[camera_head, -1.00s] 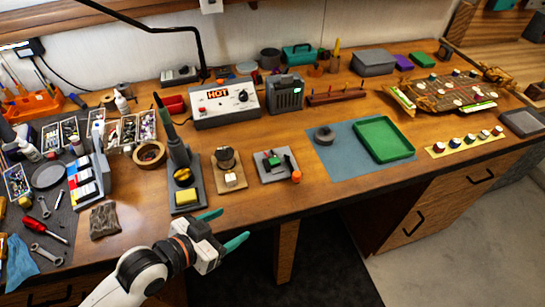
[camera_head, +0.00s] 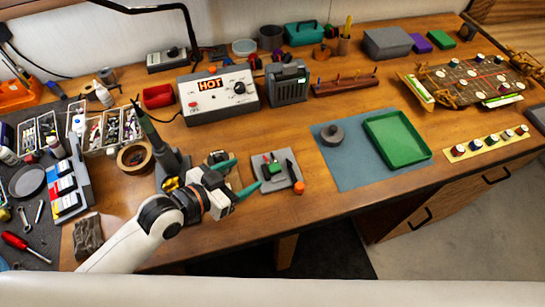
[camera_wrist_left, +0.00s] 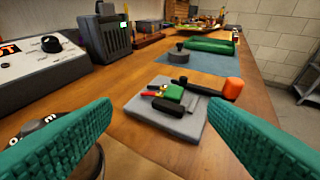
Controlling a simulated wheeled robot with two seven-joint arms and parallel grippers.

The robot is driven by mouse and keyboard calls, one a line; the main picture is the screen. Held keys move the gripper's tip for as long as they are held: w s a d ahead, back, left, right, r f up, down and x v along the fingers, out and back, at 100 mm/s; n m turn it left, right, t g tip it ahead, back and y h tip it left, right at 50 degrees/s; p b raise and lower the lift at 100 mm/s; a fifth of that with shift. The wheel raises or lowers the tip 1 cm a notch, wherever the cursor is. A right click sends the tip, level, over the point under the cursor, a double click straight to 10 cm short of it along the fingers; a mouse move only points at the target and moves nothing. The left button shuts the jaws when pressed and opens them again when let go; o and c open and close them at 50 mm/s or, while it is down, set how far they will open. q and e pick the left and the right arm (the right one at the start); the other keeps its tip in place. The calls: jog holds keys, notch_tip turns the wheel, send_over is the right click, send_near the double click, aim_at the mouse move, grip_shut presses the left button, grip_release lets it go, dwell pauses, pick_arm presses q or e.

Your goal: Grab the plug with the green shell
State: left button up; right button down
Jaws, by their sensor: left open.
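A small green-shelled plug (camera_wrist_left: 173,92) with red and yellow bits at one end sits on a grey fixture plate (camera_wrist_left: 190,125). In the head view the plug (camera_head: 272,168) is small, on the same plate (camera_head: 290,184). A black bar lies beside the plug, and an orange knob (camera_wrist_left: 232,88) is at the plate's right side. My left gripper (camera_head: 240,176) is open and empty, just left of the plate, with teal fingers pointing toward it. In the left wrist view the fingers (camera_wrist_left: 160,106) are spread wide, and the plug lies ahead between them, apart from both. My right gripper is not in view.
A soldering iron in its stand (camera_head: 160,145) rises beside my left arm. A HOT-labelled station (camera_head: 218,95) and a grey box (camera_head: 288,84) stand behind the plate. A blue mat (camera_head: 345,172) with a green tray (camera_head: 397,139) lies right. Bare wood separates plate and mat.

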aim_at(274, 160)
pick_arm(q)
jog(key=x, duration=0.3)
jog(key=shift+w+d+f, duration=0.1)
jog(key=shift+w+d, duration=0.1)
jog(key=shift+d, duration=0.1)
jog(key=shift+w+d+f+p, duration=0.25)
jog(key=shift+w+d+p, duration=0.15)
jog(key=shift+p, duration=0.15)
jog(key=p+x, duration=0.1)
jog(key=x, duration=0.2)
jog(key=shift+d+f, duration=0.15)
jog(key=shift+d, duration=0.1)
jog(key=shift+w+d+f, duration=0.25)
jog(key=shift+w, duration=0.05)
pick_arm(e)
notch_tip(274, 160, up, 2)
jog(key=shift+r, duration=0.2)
pick_arm(q)
jog(key=shift+a, duration=0.1)
jog(key=shift+c, duration=0.4)
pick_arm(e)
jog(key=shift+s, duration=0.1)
pick_arm(q)
jog(key=c, duration=0.6)
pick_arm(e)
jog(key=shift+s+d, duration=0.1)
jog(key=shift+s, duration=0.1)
